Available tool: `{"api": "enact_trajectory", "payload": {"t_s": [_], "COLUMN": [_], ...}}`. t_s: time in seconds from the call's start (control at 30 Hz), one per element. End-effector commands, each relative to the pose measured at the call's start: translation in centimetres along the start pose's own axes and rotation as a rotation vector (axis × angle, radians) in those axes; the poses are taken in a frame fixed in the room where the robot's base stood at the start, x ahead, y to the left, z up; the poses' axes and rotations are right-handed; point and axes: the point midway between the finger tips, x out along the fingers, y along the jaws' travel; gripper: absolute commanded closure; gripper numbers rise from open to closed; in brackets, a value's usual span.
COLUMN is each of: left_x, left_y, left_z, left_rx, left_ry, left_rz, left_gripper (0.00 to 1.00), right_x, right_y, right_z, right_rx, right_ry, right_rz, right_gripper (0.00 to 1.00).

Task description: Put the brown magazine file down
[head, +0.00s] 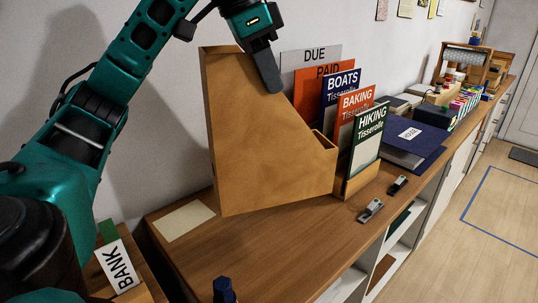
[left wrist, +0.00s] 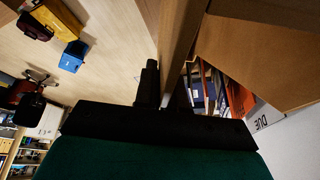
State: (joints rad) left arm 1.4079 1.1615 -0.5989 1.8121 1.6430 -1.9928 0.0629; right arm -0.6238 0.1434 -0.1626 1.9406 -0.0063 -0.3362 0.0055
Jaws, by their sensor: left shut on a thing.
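The brown magazine file (head: 262,140) is large and upright, slightly tilted, over the wooden counter in the head view. My left gripper (head: 266,66) is shut on its upper edge. One finger shows on the near side; the other is hidden behind the panel. In the left wrist view, the gripper (left wrist: 168,98) has the edge of the file (left wrist: 182,45) between its fingers. I cannot tell whether the file's base touches the counter. A pale rectangle (head: 184,221) lies flat on the counter, left of the file. My right gripper is not in view.
Upright booklets, such as HIKING (head: 367,138) and BAKING (head: 352,112), stand in a holder just right of the file. A blue binder (head: 415,140) lies beyond. Two small clips (head: 370,210) lie near the front edge. A BANK-labelled item (head: 118,266) stands lower left.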

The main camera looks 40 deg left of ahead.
Motion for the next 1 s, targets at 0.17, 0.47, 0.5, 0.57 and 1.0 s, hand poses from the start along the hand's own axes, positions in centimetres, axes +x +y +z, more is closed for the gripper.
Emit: {"api": "enact_trajectory", "payload": {"t_s": [0.17, 0.47, 0.5, 0.57, 1.0], "left_x": [4.1, 9.1, 9.3, 9.5, 13.5], "left_y": [0.1, 0.4, 0.4, 0.4, 0.6], "left_z": [1.9, 3.9, 4.0, 4.0, 5.7], "left_rx": [-0.002, 0.000, 0.000, 0.001, 0.002], "left_ry": [-0.004, 0.001, 0.002, 0.003, 0.004], "left_rz": [-0.004, -0.003, -0.004, -0.004, -0.004], "left_gripper": [1.00, 1.00, 1.00, 1.00, 1.00], "right_x": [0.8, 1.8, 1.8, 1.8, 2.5], "right_y": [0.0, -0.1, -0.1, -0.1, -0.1], "right_z": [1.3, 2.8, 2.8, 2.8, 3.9], "right_rx": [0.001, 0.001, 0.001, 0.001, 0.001], "right_ry": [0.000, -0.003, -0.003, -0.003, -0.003], "right_rz": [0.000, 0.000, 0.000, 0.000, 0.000], "right_gripper": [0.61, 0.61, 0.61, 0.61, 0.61]}}
